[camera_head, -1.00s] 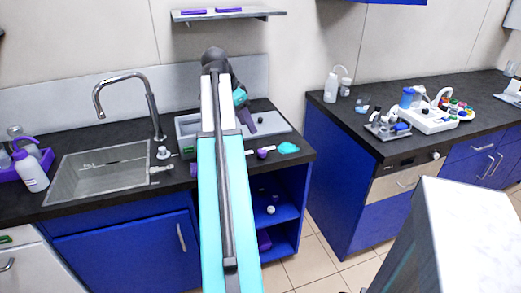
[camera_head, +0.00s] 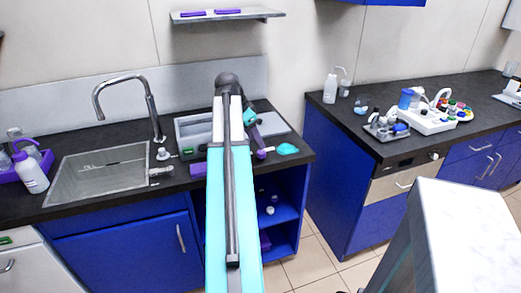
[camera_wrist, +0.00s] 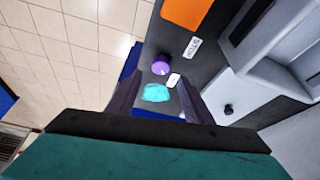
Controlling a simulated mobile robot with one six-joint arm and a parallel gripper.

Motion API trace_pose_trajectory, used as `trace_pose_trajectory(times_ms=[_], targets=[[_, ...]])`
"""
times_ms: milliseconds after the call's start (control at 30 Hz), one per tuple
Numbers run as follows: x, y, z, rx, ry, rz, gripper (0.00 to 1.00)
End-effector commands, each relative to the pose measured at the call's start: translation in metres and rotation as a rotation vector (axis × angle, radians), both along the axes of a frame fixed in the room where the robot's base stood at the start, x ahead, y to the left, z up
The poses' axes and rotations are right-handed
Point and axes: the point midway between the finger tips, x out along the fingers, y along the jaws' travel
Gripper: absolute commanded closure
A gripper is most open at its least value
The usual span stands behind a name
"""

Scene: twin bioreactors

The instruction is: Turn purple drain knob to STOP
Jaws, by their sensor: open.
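A round purple knob (camera_wrist: 160,66) with a pale mark sits on the dark counter edge in the wrist view. In the head view the purple knob (camera_head: 261,154) shows just below my gripper (camera_head: 258,133). White labels (camera_wrist: 174,80) and (camera_wrist: 193,47) lie near the knob; I cannot read their print. My gripper (camera_wrist: 159,80) is open, its two dark fingers apart on either side of the view. The knob lies beyond the fingertips, between their lines, and nothing is held. I cannot tell the knob's setting.
A turquoise patch (camera_wrist: 156,92) lies beside the knob. An orange panel (camera_wrist: 185,12) and a grey housing (camera_wrist: 275,75) with a small black knob (camera_wrist: 228,109) are nearby. The sink (camera_head: 98,174) is to the left. The tiled floor beyond the counter edge is clear.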

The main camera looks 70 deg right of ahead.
Motion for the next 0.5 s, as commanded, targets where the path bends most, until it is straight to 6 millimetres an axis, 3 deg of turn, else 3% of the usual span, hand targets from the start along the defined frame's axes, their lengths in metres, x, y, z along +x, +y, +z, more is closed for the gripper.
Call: trace_pose_trajectory(times_ms=[500], targets=[[-0.014,-0.016,-0.051,0.0,0.0,-0.001,0.54]])
